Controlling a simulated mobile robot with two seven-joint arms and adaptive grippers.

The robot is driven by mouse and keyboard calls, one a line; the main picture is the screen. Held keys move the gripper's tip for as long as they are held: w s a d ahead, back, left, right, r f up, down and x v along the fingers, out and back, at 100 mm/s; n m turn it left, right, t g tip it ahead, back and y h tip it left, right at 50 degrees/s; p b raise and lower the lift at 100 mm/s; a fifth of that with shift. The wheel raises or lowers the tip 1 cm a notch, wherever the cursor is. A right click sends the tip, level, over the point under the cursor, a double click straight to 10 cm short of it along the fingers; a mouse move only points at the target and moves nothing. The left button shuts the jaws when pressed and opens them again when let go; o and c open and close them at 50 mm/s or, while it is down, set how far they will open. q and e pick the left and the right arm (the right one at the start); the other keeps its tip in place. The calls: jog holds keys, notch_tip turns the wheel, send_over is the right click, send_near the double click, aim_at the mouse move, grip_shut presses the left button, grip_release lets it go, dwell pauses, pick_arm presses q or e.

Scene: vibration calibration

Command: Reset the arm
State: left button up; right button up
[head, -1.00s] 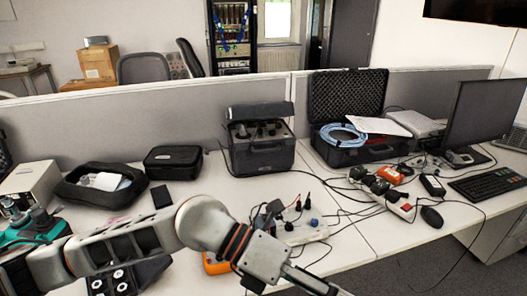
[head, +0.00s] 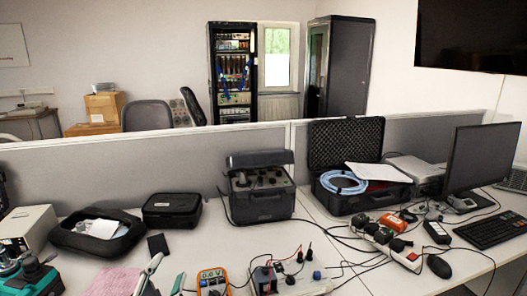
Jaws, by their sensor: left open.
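My left gripper (head: 167,268) shows only by its two light fingers at the bottom edge, left of the middle. The fingers stand apart with nothing between them, and the rest of the arm is out of view. They are in front of the desk, between a pink cloth (head: 112,282) and an orange multimeter (head: 213,283). My right gripper is not in view.
A white panel (head: 305,283) with leads stands right of the multimeter. Behind are an open dark instrument case (head: 262,203), a black pouch (head: 172,211) and an open case (head: 347,135) with blue cable. A power strip (head: 385,247), monitor (head: 480,165) and keyboard (head: 493,229) are at right.

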pick_arm(q)
jog(key=s+a+f+n+g+y, duration=0.1)
jog(key=s+a+f+g+y, duration=0.1)
jog(key=s+a+f+g, duration=0.5)
jog(key=s+a+f+n+g+y, duration=0.25)
jog(key=s+a+f, duration=0.55)
jog(key=s+f, duration=0.45)
jog(key=w+d+f+n+t+h, duration=0.2)
jog(key=d+f+h, duration=0.5)
jog(key=d+f, duration=0.7)
jog(key=shift+d+f+t+h, duration=0.3)
jog(key=shift+d+t, duration=0.25)
jog(key=shift+d, duration=0.5)
